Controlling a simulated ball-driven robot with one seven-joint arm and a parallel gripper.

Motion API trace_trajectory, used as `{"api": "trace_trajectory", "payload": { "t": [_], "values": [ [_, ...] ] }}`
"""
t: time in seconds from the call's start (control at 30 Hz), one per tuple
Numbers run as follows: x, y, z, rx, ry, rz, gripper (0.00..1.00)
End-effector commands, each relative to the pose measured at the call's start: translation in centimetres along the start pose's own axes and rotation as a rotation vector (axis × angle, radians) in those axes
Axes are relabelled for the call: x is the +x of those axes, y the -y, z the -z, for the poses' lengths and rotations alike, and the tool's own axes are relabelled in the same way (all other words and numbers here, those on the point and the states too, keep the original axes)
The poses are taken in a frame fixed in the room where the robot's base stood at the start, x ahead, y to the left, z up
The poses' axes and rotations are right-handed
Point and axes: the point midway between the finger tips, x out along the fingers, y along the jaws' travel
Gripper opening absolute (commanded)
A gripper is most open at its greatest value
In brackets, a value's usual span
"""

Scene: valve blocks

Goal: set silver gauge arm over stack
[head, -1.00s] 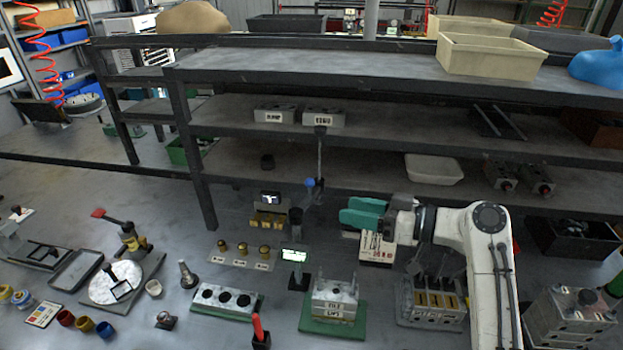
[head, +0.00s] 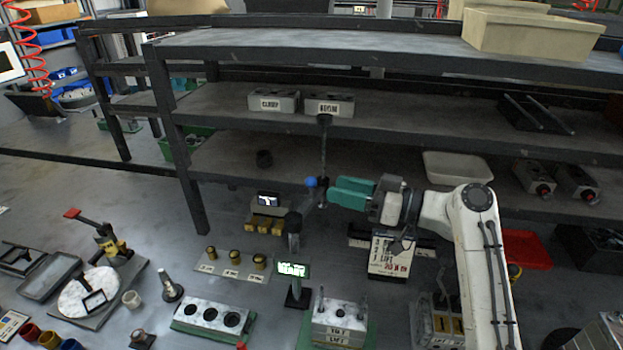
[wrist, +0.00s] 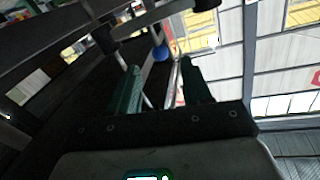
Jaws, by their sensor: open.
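The gauge stand has a small lit display (head: 293,269) on a dark upright post. Its jointed silver arm (head: 322,150) rises toward the middle shelf and has a blue knob (head: 311,182) at a joint. My gripper (head: 331,193), with green fingers, is open just right of the knob. In the wrist view the blue knob (wrist: 160,53) shows near and beyond the tips, between the two green fingers of my gripper (wrist: 160,64). Contact cannot be told. A pale block stack (head: 338,320) with printed labels stands on a green plate below, right of the stand's base.
A shelf rack (head: 400,110) spans the back, with labelled grey blocks (head: 328,104) on its middle shelf. A three-hole block (head: 212,318) lies left of the stand. A printed sign (head: 390,258) stands below my arm. A red tray (head: 528,250) lies to the right.

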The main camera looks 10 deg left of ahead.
Motion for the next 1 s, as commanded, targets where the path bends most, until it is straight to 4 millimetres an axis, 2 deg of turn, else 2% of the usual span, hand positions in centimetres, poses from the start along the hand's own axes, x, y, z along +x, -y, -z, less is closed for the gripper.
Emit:
{"api": "trace_trajectory", "payload": {
  "t": [0.2, 0.4, 0.57, 0.83, 1.0],
  "values": [
    [4.2, 0.1, 0.3, 0.002, 0.002, 0.002, 0.49],
    [6.6, 0.0, 0.1, 0.002, 0.001, 0.001, 0.49],
    [7.3, 0.0, 0.0, 0.001, 0.0, -0.002, 0.49],
    [7.4, 0.0, 0.0, 0.0, 0.0, -0.001, 0.49],
    [7.4, 0.0, 0.0, 0.001, 0.0, -0.001, 0.33]
  ]
}}
